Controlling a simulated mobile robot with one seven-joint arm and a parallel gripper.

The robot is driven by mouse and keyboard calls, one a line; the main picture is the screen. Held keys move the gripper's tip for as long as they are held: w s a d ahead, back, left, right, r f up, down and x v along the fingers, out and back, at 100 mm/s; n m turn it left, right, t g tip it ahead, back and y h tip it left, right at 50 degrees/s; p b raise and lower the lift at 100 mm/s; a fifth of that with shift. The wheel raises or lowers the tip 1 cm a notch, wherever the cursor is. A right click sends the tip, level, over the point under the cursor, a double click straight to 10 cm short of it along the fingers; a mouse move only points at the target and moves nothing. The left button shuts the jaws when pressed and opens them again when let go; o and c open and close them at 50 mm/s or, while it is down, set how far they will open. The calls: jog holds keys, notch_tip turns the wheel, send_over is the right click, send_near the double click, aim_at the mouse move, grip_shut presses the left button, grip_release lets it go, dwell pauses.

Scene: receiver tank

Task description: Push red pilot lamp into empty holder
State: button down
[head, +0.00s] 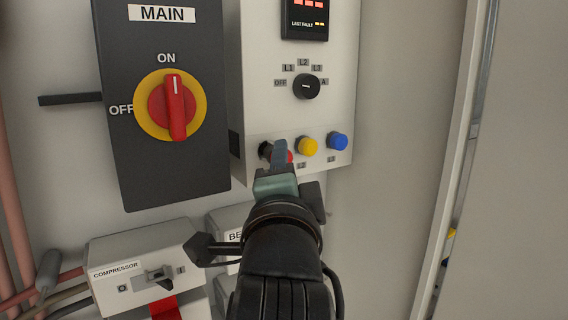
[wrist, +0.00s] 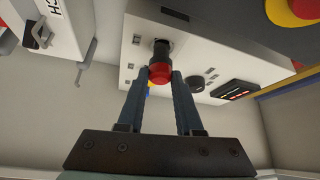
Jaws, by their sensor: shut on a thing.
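The red pilot lamp (wrist: 160,73) is held between the fingertips of my gripper (wrist: 162,80) in the wrist view, its dark rear end toward the panel. A dark round holder (wrist: 162,48) lies right behind the lamp; I cannot tell whether the lamp's end is inside it. In the head view, my gripper (head: 281,150) is at the left end of the lamp row and hides most of the lamp; a bit of red (head: 289,157) shows beside the finger. The black holder (head: 265,150) shows just left of the fingers.
A yellow lamp (head: 307,146) and a blue lamp (head: 338,141) sit close to the right of my fingers. Above are a black selector knob (head: 306,86) and a display (head: 305,18). The main switch (head: 172,105) is left; the compressor box (head: 140,268) is below left.

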jog(key=shift+w+a, duration=0.75)
jog(key=shift+w, duration=0.3)
dwell(0.4)
jog(key=shift+c, duration=2.4)
grip_release()
jog(key=s+f+b, duration=0.2)
jog(key=s+b, duration=0.3)
jog(key=s, duration=0.7)
jog(key=s+d+r+n+t+b, duration=0.1)
jog(key=s+d+r+n+t, duration=0.2)
jog(key=s+r+n+t, duration=0.4)
notch_tip(320, 180, up, 3)
jog(key=n+t, duration=0.1)
jog(key=n, duration=0.7)
jog(key=shift+s+d+f+h+b, duration=0.2)
jog(key=shift+h+b, duration=0.1)
jog(key=shift+b, duration=0.1)
